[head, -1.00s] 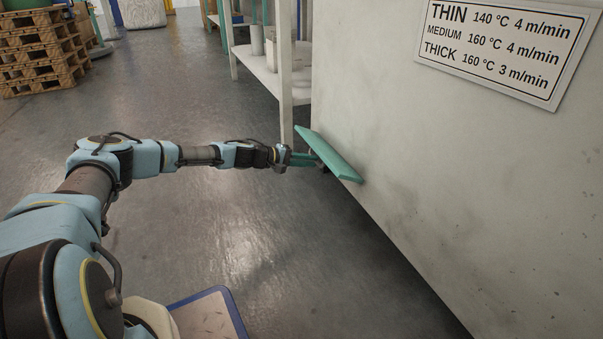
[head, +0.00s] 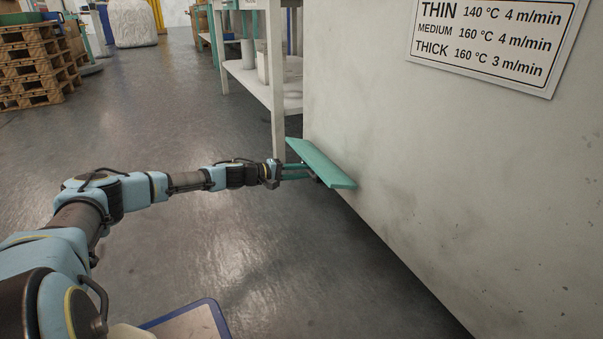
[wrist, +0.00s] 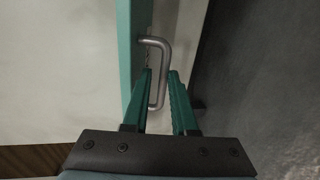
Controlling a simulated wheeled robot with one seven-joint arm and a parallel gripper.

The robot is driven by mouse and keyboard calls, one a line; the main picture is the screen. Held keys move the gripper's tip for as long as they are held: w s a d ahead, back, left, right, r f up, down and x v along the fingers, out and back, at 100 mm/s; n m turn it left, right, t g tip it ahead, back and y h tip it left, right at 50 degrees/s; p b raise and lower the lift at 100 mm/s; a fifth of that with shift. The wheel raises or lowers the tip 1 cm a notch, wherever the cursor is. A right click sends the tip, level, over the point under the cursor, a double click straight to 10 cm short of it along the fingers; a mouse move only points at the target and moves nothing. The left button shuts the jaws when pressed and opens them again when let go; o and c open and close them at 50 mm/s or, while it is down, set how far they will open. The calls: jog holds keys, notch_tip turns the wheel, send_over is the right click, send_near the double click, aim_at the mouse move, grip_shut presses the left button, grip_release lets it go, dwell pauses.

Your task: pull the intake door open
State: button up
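The intake door appears as a teal panel (head: 320,163) low on the left edge of the white machine, standing out from its wall. In the wrist view its teal edge (wrist: 130,50) runs down the left of centre, with a grey metal bar handle (wrist: 162,60) on it. My gripper (head: 312,176) reaches the panel from the left. In the wrist view my gripper's green fingers (wrist: 160,76) are apart, one on each side of the handle bar, with visible space beside it. The fingertips are partly hidden by the panel in the head view.
The white machine (head: 420,170) fills the right side and carries a printed settings sign (head: 490,40). A white shelf unit (head: 277,110) stands just behind the panel. Stacked wooden pallets (head: 35,70) stand at the far left. The grey floor (head: 190,110) between is clear.

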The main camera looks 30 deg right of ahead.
jog(key=o, duration=0.3)
jog(key=p+v, duration=0.8)
jog(key=v, duration=0.2)
jog(key=shift+a, duration=0.45)
jog(key=shift+f, duration=0.1)
jog(key=shift+c, duration=0.4)
